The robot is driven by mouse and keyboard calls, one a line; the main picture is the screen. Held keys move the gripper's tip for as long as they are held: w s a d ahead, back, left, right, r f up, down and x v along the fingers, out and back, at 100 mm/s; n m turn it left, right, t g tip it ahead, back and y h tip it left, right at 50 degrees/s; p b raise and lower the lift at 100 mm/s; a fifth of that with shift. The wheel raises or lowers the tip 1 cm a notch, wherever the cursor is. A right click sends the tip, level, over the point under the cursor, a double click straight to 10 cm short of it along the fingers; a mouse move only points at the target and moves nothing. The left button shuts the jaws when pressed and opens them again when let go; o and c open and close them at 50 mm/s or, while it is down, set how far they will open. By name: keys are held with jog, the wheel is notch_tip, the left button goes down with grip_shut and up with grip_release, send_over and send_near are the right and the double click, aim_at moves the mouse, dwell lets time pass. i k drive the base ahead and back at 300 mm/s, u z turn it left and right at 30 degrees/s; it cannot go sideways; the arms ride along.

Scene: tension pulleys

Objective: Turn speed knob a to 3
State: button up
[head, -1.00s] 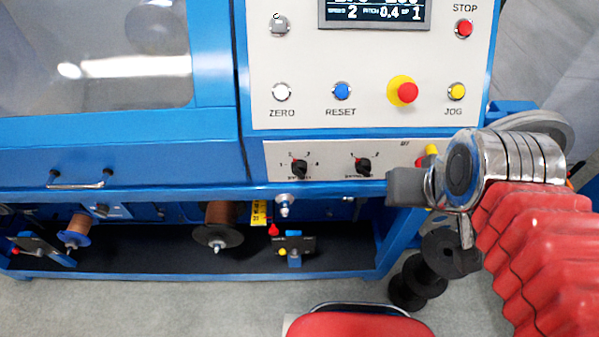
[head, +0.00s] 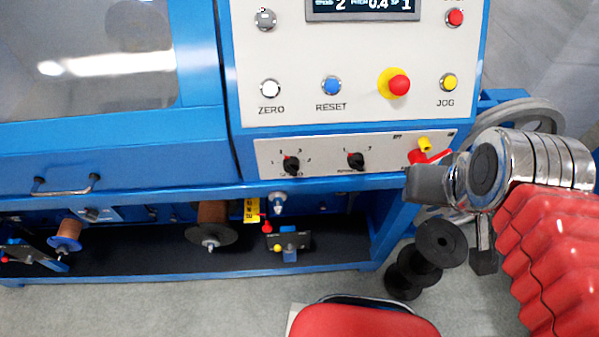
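Two black rotary knobs sit on the lower white strip of the blue machine, a left knob (head: 291,164) and a right knob (head: 355,161). Small numbers surround the left one. The lettering under both is too small to read, so I cannot tell which is speed knob a or its exact setting. My gripper (head: 428,185) is to the right of both knobs, in front of the strip's right end, and touches neither knob. It is seen from the side with a grey block at its end. Its finger opening is not clear.
A red and yellow control (head: 423,152) is just behind my gripper. Above are the display (head: 362,8), a red emergency button (head: 397,85) and several smaller buttons. A red seat (head: 362,320) stands below, near black spools (head: 420,262). A handwheel (head: 530,117) is at right.

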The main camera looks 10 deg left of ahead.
aim_at(291, 163)
jog(key=k, duration=2.05)
jog(key=u, duration=0.5)
jog(key=i, duration=1)
jog(key=z, duration=0.05)
